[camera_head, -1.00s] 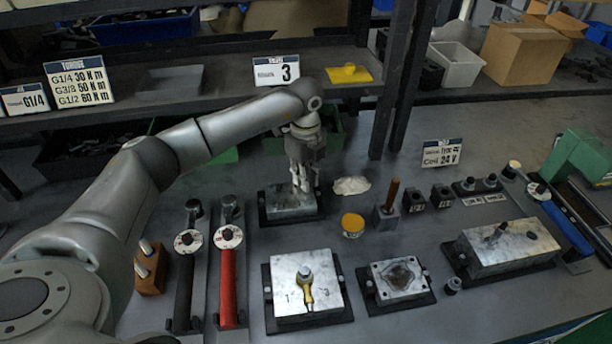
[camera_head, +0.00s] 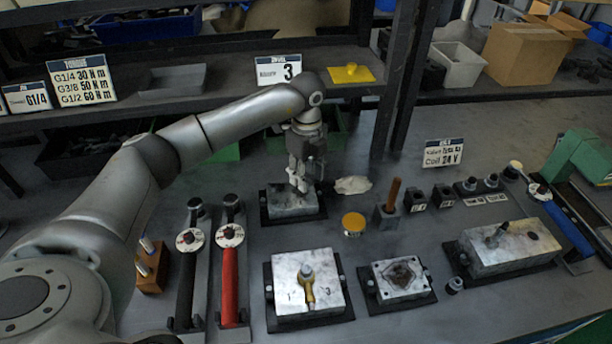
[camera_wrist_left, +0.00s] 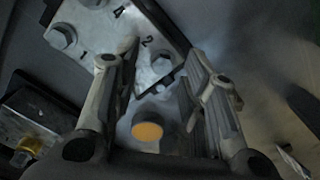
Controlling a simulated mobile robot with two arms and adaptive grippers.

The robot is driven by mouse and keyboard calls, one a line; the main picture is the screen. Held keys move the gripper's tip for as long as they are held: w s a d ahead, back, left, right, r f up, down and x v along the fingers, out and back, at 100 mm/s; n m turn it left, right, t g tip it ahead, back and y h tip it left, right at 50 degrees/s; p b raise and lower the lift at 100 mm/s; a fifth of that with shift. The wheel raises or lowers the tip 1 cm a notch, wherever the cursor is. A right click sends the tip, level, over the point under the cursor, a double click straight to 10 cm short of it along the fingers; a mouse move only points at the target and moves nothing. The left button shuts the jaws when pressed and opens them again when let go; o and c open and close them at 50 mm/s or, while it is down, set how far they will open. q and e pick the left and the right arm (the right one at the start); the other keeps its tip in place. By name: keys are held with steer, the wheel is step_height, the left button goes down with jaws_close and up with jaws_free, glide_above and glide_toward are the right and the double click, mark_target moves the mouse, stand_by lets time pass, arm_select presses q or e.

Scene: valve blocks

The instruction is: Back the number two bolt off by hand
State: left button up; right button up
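The metal valve block (camera_head: 303,211) sits on a dark base at the back middle of the bench. In the left wrist view, the block (camera_wrist_left: 92,38) shows stamped numbers and hex bolts. The number two bolt (camera_wrist_left: 162,63) is at the block's corner beside the stamped 2. My left gripper (camera_head: 298,186) points down over the block. In the wrist view its fingers (camera_wrist_left: 158,72) are apart on either side of the bolt; contact is not clear. My right gripper is not in view.
A yellow-lidded tin (camera_head: 353,222) and a white rag (camera_head: 352,185) lie right of the block. A numbered block (camera_head: 327,290) with a brass fitting stands in front. Red-handled (camera_head: 229,285) and black-handled torque wrenches lie to the left. The shelf (camera_head: 215,95) is behind the arm.

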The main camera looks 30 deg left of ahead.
arm_select(q)
step_height(320, 180, up, 11)
stand_by(0.3)
steer(key=shift+f, duration=0.1)
